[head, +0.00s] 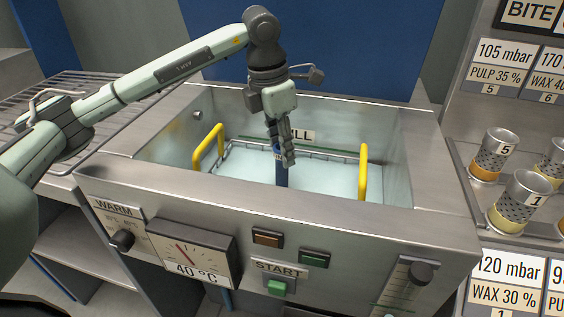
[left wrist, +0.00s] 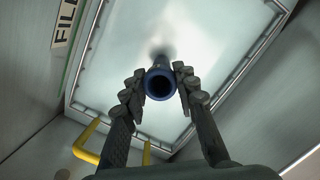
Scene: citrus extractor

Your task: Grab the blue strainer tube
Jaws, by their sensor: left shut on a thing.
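The blue strainer tube (head: 281,172) stands upright in the steel basin, below my left gripper (head: 281,150) in the head view. In the left wrist view I look down on the open round end of the blue tube (left wrist: 159,83). The fingers of my left gripper (left wrist: 160,88) are on both sides of the tube's upper end, shut on it. The tube's lower end is blurred in the pale liquid. My right gripper is in neither view.
The steel basin (head: 330,207) has a wire basket with yellow handles (head: 363,172) around the tube. Metal strainer cups (head: 517,203) stand on a rack at the right. A wire rack (head: 60,95) lies at the left. The front panel carries a dial (head: 192,262) and buttons.

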